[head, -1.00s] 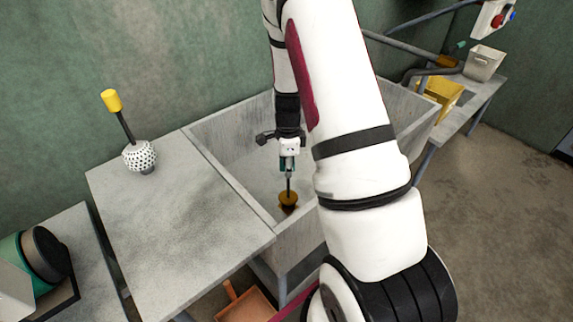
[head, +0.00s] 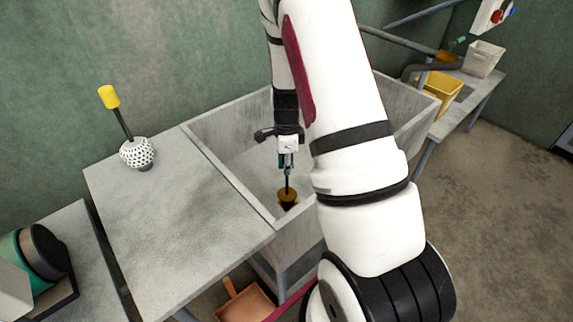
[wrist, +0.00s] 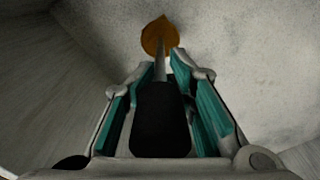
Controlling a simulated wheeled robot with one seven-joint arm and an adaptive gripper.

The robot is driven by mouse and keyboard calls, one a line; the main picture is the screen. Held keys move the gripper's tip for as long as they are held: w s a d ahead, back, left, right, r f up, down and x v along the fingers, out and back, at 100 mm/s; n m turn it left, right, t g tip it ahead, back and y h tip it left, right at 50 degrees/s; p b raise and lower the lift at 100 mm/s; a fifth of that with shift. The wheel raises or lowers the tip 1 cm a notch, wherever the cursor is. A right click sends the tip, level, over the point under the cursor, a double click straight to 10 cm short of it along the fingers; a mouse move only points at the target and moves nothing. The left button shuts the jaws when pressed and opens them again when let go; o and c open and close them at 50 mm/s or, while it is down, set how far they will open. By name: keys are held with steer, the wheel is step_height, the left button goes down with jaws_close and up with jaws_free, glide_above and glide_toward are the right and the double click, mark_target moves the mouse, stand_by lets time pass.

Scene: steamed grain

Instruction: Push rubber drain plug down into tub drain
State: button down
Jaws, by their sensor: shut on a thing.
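The orange-yellow drain plug (head: 287,194) is inside the grey tub (head: 232,186), near its front corner. A dark patch shows just under the plug; I cannot tell whether it is the drain or shadow. My gripper (head: 287,168) points down into the tub, shut on the plug's thin upright stem. In the wrist view, the plug (wrist: 160,36) shows beyond the fingertips, with its grey stem running between the teal-padded fingers of my gripper (wrist: 165,66). The drain opening is not clearly visible, and I cannot tell whether the plug touches the tub floor.
A grey side table (head: 180,215) adjoins the tub on the left, holding a white perforated ball (head: 137,153) with a yellow-tipped handle. A yellow bin (head: 440,92) and pale bin (head: 484,59) stand at the right. An orange dustpan-like object (head: 245,302) lies below. Tub walls surround my gripper.

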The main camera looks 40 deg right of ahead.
steer(key=shift+f+b, duration=0.3)
steer(key=shift+f, duration=0.1)
stand_by(0.8)
steer(key=shift+f, duration=0.35)
steer(key=shift+f+b, duration=0.5)
steer(key=shift+f, duration=0.05)
stand_by(0.3)
steer(key=shift+f, duration=0.35)
steer(key=shift+f+b, duration=0.45)
steer(key=shift+b, duration=0.1)
steer(key=c, duration=1.2)
jaws_free()
steer(key=shift+r, duration=0.1)
step_height(320, 180, up, 12)
steer(key=shift+f, duration=0.1)
